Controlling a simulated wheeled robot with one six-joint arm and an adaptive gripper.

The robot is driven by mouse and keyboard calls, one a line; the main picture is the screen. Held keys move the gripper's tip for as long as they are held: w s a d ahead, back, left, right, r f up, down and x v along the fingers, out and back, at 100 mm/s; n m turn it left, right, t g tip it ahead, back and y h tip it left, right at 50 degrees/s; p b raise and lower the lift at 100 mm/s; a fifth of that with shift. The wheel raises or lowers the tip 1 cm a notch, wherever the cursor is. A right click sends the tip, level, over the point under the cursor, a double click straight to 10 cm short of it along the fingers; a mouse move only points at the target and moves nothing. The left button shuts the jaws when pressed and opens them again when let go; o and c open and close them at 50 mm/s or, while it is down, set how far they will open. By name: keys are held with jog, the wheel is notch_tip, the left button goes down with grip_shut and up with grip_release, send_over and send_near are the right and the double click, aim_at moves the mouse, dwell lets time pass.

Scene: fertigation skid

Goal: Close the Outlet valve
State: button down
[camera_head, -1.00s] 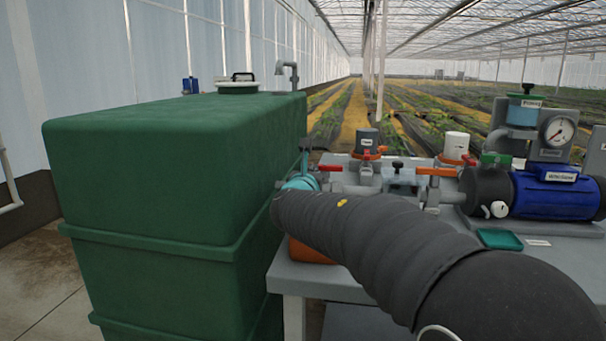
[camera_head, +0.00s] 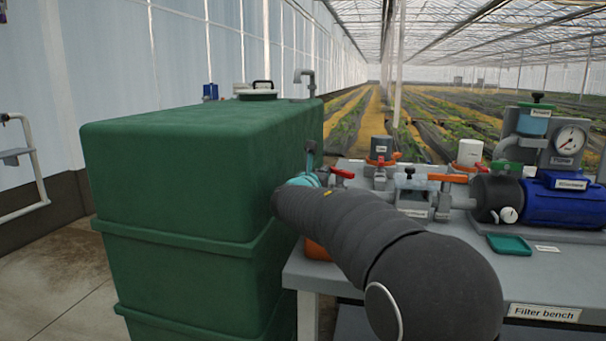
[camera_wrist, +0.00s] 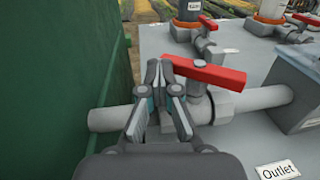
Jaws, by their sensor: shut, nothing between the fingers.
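The Outlet valve has a red lever handle (camera_wrist: 212,74) on a grey pipe (camera_wrist: 252,100), above the "Outlet" label (camera_wrist: 277,169) in the wrist view. The handle lies roughly along the pipe, slightly angled to it. My gripper (camera_wrist: 158,68) is shut and empty, its fingertips together just left of the handle's left end. I cannot tell whether they touch it. In the head view, my gripper (camera_head: 311,158) is between the green tank and the bench, with a red handle (camera_head: 342,173) just to its right. My arm hides part of the pipework there.
A large green tank (camera_head: 190,170) stands close on the left, its wall near my gripper. Another red-handled valve (camera_wrist: 208,22) lies behind.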

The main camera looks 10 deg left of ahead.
jog(key=shift+w, duration=1.2)
jog(key=shift+w+d, duration=0.1)
jog(key=shift+w, duration=0.05)
dwell(3.1)
